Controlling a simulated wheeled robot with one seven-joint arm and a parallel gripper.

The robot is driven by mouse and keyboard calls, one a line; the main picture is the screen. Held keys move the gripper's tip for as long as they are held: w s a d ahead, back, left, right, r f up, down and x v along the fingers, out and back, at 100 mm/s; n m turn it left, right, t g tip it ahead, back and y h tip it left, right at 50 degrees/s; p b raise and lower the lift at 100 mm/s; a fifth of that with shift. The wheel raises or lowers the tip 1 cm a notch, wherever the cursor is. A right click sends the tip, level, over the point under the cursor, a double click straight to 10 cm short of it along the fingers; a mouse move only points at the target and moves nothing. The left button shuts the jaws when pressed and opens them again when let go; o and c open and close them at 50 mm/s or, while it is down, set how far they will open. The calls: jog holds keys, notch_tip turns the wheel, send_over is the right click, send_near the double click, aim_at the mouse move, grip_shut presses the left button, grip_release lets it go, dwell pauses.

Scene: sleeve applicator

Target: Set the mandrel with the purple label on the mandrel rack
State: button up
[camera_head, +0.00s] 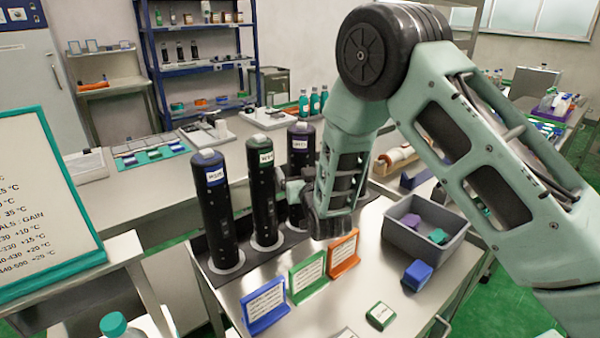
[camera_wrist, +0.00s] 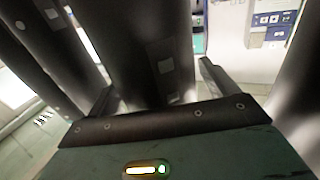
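The mandrel with the purple label (camera_head: 301,160) is a black upright cylinder, the rightmost of three. My gripper (camera_head: 297,190) is at its lower part, partly hidden by my own arm. In the wrist view, my gripper's fingers (camera_wrist: 158,90) lie on either side of a black cylinder (camera_wrist: 150,35). Whether they press on it is unclear. The mandrels with the blue label (camera_head: 215,205) and green label (camera_head: 263,190) stand to the left. All three appear to stand along a dark strip (camera_head: 290,240), which may be the mandrel rack. The purple mandrel's foot is hidden.
Blue (camera_head: 265,305), green (camera_head: 308,275) and orange (camera_head: 343,253) card stands are in front of the mandrels. A grey bin (camera_head: 425,243) with coloured blocks is at the right. A blue block (camera_head: 417,275) and a green one (camera_head: 381,316) lie on the table. A board (camera_head: 45,205) stands left.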

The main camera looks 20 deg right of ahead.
jog(key=shift+r, duration=0.1)
jog(key=s+b, duration=0.2)
jog(key=s, duration=0.5)
jog(key=shift+s, duration=0.3)
jog(key=shift+r, duration=0.1)
